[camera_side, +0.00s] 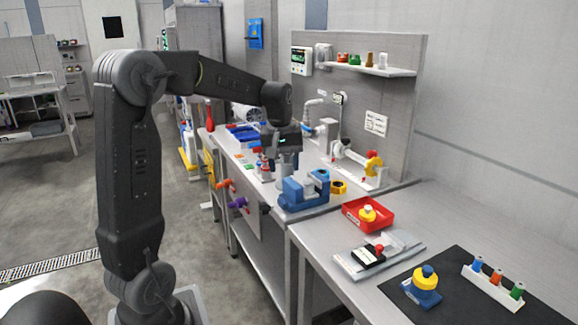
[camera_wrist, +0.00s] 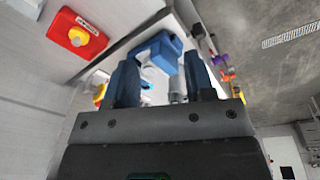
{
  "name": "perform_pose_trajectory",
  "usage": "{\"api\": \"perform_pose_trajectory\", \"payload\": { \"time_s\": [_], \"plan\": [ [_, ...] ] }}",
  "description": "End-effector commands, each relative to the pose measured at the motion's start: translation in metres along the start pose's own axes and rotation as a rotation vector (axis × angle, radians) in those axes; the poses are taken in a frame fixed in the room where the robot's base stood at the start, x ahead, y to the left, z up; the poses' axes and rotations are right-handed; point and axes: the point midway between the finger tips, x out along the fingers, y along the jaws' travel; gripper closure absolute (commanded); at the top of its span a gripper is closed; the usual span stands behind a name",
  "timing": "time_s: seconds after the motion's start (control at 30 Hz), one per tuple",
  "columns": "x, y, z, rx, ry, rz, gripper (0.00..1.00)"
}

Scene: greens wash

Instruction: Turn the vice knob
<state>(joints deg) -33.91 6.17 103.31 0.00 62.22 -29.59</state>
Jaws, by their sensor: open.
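The blue vice (camera_side: 304,190) stands on the grey bench near its front edge in the side view. It also shows in the wrist view (camera_wrist: 154,50), beyond and between my fingertips. I cannot clearly single out its knob in either view. My gripper (camera_side: 270,162) hangs above the bench, behind and to the left of the vice in the side view. In the wrist view my gripper (camera_wrist: 162,62) has its two dark blue fingers spread wide, with nothing held between them. The fingers appear apart from the vice.
A red tray (camera_side: 368,214) with a yellow item sits right of the vice. A yellow block (camera_side: 338,187) lies close beside it. Orange (camera_side: 224,184) and purple (camera_side: 238,203) handles stick out at the bench front. A panel with a shelf (camera_side: 372,69) stands behind.

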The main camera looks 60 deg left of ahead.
Motion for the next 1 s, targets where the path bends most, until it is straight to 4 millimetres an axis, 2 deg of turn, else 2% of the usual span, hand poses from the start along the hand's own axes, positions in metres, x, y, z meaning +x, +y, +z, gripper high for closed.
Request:
{"api": "perform_pose_trajectory", "payload": {
  "time_s": [0.2, 0.5, 0.87, 0.97, 1.0],
  "plan": [
    [-0.015, 0.009, 0.034, 0.121, 0.030, 0.028, 0.51],
    [-0.022, 0.013, 0.052, 0.190, 0.045, 0.043, 0.51],
    [-0.020, 0.012, 0.048, 0.178, 0.041, 0.039, 0.51],
    [-0.010, 0.007, 0.027, 0.102, 0.022, 0.021, 0.51],
    [-0.003, 0.004, 0.013, 0.051, 0.010, 0.009, 0.51]
  ]
}}
